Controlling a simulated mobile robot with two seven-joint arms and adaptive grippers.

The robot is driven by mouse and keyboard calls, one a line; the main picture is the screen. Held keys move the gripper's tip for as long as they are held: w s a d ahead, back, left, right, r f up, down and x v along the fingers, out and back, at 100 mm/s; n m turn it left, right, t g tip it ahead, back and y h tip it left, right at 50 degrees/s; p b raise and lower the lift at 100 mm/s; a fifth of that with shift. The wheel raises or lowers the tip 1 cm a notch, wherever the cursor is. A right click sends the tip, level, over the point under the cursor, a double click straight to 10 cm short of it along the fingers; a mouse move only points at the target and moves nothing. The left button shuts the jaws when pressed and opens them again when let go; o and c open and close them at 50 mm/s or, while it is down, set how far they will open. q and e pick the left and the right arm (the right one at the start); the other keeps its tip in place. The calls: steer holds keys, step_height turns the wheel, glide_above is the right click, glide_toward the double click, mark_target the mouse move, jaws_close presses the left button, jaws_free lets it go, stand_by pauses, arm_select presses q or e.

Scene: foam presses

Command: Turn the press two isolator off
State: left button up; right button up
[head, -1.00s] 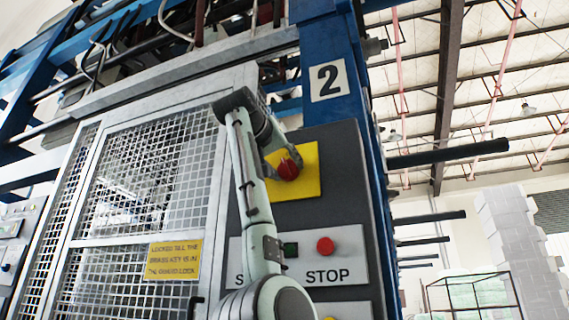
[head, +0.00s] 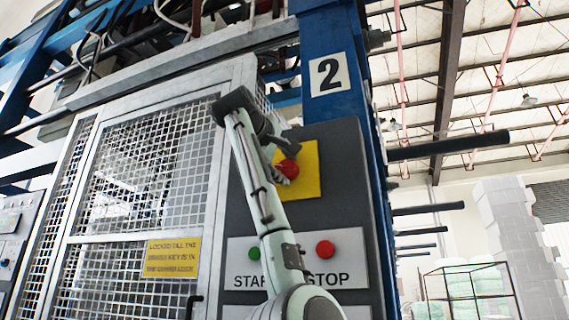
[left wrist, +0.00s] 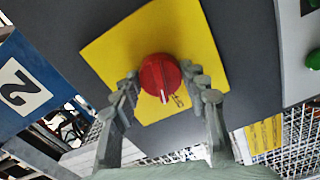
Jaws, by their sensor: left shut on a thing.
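The press two isolator is a red round knob (head: 287,169) on a yellow plate (head: 311,178), on the grey control panel under the "2" sign. In the left wrist view the knob (left wrist: 160,73) has a white mark pointing down the picture, close to small dark lettering on the plate that I cannot read. My left gripper (head: 284,160) is at the knob. In the left wrist view its fingers (left wrist: 160,80) stand on either side of the knob, shut on it. My arm hides part of the panel. My right gripper is not in view.
Below the plate are a green START button (head: 254,254) and a red STOP button (head: 325,249). A mesh guard door (head: 140,185) with a yellow notice (head: 171,258) stands to the left. Dark bars (head: 448,145) stick out to the right of the blue press frame.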

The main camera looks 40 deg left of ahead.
arm_select(q)
steer(key=shift+n, duration=1.7)
steer(key=o, duration=1.2)
steer(key=shift+c, duration=0.2)
steer(key=v, duration=1.2)
